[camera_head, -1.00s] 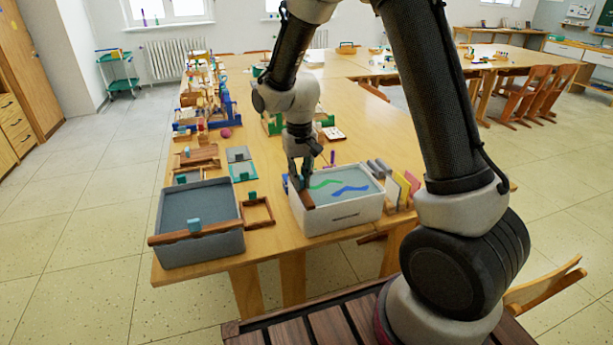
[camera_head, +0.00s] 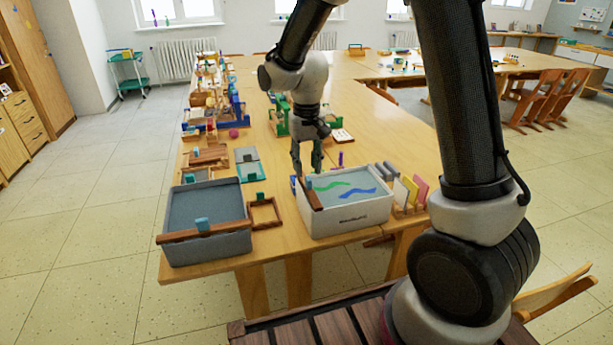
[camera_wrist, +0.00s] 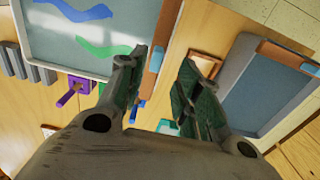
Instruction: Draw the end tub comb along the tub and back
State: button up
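A white tub (camera_head: 348,225) holds pale blue liquid with a green and a blue streak. Its brown comb (camera_head: 313,197) lies across the left end; the comb's blue handle shows between my fingers in the wrist view (camera_wrist: 157,59). A grey tub (camera_head: 208,250) stands at the table's left front corner. It has a brown comb (camera_head: 180,237) with a blue handle (camera_head: 202,224) across its near end. My gripper (camera_head: 306,172) points down above the white tub's left end. Its fingers are apart in the wrist view (camera_wrist: 164,64), with no grip on the handle visible.
A small wooden frame (camera_head: 264,225) lies between the tubs. Coloured cards (camera_head: 411,195) stand right of the white tub. A purple item (camera_head: 340,158) stands behind it. Grey and wooden trays (camera_head: 249,171) sit behind the grey tub.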

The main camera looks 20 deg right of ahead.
aim_at(306, 178)
notch_tip(306, 178, up, 7)
dwell(0.5)
jog(key=s+d+r+t, duration=0.1)
jog(key=s+d+r, duration=0.2)
jog(key=s+d, duration=0.2)
jog(key=s+d+r+t, duration=0.2)
jog(key=s+d+r, duration=0.2)
jog(key=s, duration=0.7)
jog(key=s+d+r+t, duration=0.1)
jog(key=s+d+r, duration=0.2)
jog(key=s+d, duration=0.3)
jog(key=s, duration=0.3)
jog(key=shift+d+r, duration=0.15)
jog(key=shift+r, duration=0.05)
